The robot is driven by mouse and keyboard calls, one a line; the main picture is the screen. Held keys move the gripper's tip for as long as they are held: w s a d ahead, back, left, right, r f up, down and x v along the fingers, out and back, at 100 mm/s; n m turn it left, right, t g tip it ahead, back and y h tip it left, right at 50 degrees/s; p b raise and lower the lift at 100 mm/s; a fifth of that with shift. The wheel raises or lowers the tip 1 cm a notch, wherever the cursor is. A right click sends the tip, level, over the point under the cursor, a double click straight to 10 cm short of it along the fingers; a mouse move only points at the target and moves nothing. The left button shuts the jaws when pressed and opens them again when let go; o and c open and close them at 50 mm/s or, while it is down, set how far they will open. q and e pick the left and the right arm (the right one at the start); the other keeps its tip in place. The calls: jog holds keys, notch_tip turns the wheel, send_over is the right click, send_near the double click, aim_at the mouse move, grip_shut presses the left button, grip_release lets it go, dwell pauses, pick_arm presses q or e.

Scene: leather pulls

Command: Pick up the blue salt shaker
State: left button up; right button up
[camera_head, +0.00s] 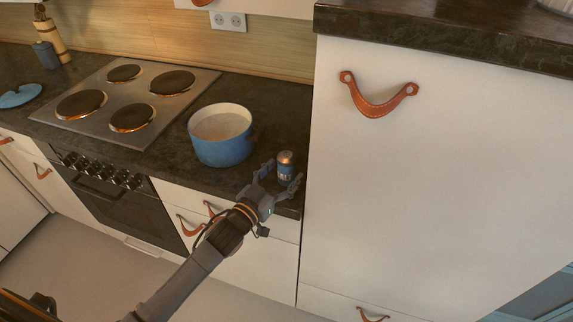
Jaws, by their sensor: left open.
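The blue salt shaker (285,168) stands upright on the dark countertop, near its front edge and close to the tall white cabinet. It is small, with a blue body and a copper-brown top. My left gripper (278,175) is open, with one finger to the left of the shaker and the other at its right. The shaker shows between the fingers. I cannot tell whether either finger touches it. My right gripper is not in view.
A blue pot (222,146) stands just left of my gripper. The tall white cabinet (420,180) closes off the right side. A hob (128,98) lies further left. A pepper mill (50,38) and a blue spoon rest (20,96) are at the far left.

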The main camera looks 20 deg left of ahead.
pick_arm(q)
jog(key=shift+x, duration=1.1)
jog(key=c, duration=1.4)
